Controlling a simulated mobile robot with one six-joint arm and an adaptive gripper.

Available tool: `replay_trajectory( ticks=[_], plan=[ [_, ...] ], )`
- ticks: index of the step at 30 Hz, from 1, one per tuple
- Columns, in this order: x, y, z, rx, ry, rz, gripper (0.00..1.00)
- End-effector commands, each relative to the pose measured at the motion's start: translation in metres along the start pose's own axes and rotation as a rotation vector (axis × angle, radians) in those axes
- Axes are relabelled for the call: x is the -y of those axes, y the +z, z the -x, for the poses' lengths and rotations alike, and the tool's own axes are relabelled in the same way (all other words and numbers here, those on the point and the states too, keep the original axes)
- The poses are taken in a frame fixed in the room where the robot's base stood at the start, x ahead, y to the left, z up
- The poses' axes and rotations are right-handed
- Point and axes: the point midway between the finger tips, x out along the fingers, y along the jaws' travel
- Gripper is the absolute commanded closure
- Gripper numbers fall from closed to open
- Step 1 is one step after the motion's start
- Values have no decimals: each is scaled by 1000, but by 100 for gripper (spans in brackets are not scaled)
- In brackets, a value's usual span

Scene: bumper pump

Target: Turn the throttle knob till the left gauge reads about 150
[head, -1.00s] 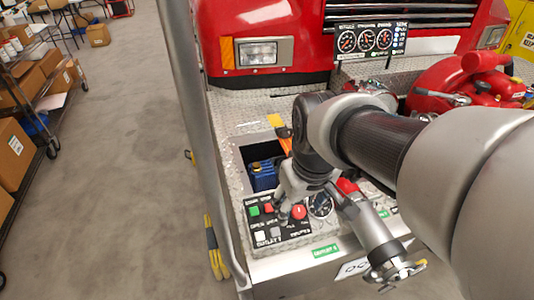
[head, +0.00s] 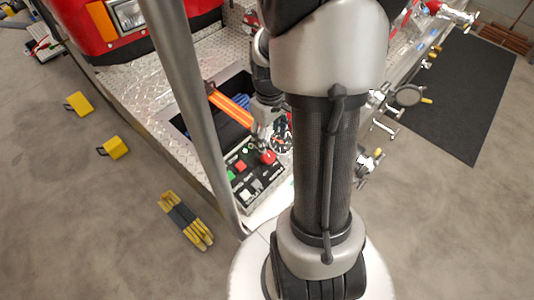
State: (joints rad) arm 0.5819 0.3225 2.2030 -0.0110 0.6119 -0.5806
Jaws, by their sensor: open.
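A red knob (head: 267,157) sits on the black control panel (head: 248,190); its label is too small to read, so I cannot confirm it is the throttle. My gripper (head: 262,143) points down at the knob's far side, its fingers open. I cannot tell whether they touch the knob.
Green and red buttons and pale switches share the panel. An open well (head: 222,118) with an orange-handled item (head: 230,104) lies behind it. A grey pole (head: 185,90) rises close on the left. Valve fittings (head: 385,115) stick out right of my arm.

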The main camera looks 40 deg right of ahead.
Motion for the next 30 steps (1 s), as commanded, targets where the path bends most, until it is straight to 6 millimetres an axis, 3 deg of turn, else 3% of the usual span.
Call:
replay_trajectory(
  ticks=[3,12,18,27,30],
  plan=[
    [1,1,-31,4,-3,0,44],
    [0,1,-85,2,-1,0,44],
    [0,0,-99,0,0,0,44],
    [0,0,-100,0,0,0,44],
    [0,0,-100,0,0,0,50]
  ],
)
